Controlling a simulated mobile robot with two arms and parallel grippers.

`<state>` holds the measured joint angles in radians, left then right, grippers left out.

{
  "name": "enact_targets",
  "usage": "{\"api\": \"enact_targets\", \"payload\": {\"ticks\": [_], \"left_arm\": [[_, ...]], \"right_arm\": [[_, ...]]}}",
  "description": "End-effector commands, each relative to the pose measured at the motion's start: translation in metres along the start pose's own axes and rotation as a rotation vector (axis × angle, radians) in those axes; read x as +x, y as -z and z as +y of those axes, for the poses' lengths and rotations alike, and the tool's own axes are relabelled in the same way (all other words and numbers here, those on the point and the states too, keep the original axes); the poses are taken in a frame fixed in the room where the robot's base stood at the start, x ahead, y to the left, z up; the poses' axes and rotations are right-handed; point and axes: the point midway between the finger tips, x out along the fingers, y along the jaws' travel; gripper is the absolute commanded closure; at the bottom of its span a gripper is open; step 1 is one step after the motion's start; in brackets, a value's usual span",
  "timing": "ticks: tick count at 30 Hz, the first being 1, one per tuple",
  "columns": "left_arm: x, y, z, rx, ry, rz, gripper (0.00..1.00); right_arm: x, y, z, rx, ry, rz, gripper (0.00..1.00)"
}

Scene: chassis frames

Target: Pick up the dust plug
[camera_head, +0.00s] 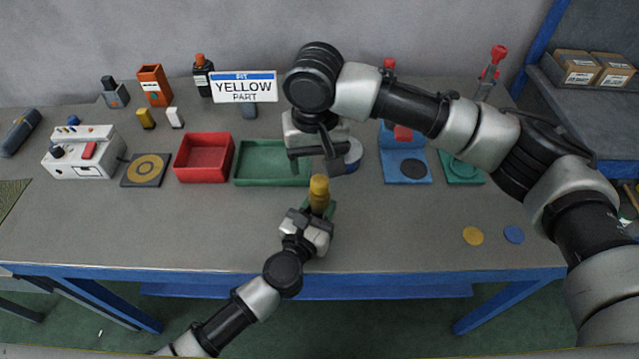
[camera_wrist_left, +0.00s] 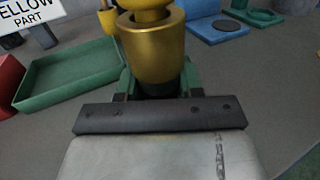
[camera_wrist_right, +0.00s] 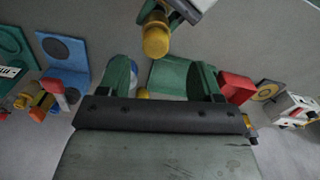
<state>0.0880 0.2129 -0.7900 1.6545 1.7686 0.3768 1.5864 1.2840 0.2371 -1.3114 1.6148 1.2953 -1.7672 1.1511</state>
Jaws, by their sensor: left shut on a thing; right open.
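A yellow stepped cylindrical part (camera_head: 319,190) stands upright in my left gripper (camera_head: 317,208), which is shut on it above the table's front middle. In the left wrist view the part (camera_wrist_left: 152,50) has a wide collar with a narrower piece on top. I cannot tell whether that top piece is a separate dust plug. My right gripper (camera_head: 322,157) is open and empty, pointing down just behind and above the part. In the right wrist view the part (camera_wrist_right: 156,38) lies beyond the right fingers (camera_wrist_right: 160,80), apart from them.
A green tray (camera_head: 255,180) and a red bin (camera_head: 204,178) stand behind. A sign (camera_head: 243,87) reads "FIT YELLOW PART". A blue fixture (camera_head: 405,180) and green fixture (camera_head: 462,178) stand right. Yellow (camera_head: 473,236) and blue discs (camera_head: 513,234) lie front right.

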Motion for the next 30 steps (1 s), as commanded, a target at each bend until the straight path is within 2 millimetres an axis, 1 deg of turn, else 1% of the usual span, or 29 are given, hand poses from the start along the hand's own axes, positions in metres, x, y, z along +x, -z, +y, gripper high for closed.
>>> {"api": "enact_targets", "payload": {"ticks": [1,5,8,12,15,18,23,24,25,30], "left_arm": [[0.000,0.000,0.000,0.000,0.000,0.001,0.95],[0.000,0.000,0.000,0.000,0.000,0.001,0.95],[0.000,0.000,0.000,0.000,0.000,0.001,0.95],[0.000,0.000,0.000,0.000,0.000,0.001,0.95],[0.000,0.000,0.000,0.000,0.000,0.001,0.95],[0.000,0.000,0.000,0.000,0.000,0.001,0.95],[0.000,0.000,0.000,0.000,0.000,0.001,0.95],[0.000,0.000,0.000,0.000,0.000,0.001,0.95],[0.000,0.000,0.000,0.000,0.000,0.001,0.95],[0.000,0.000,0.000,0.000,0.000,0.001,0.95]], "right_arm": [[0.005,0.000,0.001,0.001,-0.001,-0.001,0.35],[0.013,0.000,0.001,0.001,0.000,0.000,0.35],[0.025,0.000,0.004,0.002,-0.001,-0.002,0.35],[0.047,0.000,0.007,0.000,0.000,-0.002,0.35],[0.057,0.000,0.006,-0.001,0.000,-0.001,0.35],[0.061,0.000,0.006,-0.001,0.001,0.000,0.35],[0.061,0.000,0.006,-0.001,0.001,0.001,0.35],[0.061,0.000,0.006,-0.001,0.001,0.001,0.37],[0.061,0.000,0.006,-0.001,0.001,0.001,0.41],[0.061,0.000,0.006,-0.001,0.001,0.001,0.68]]}}
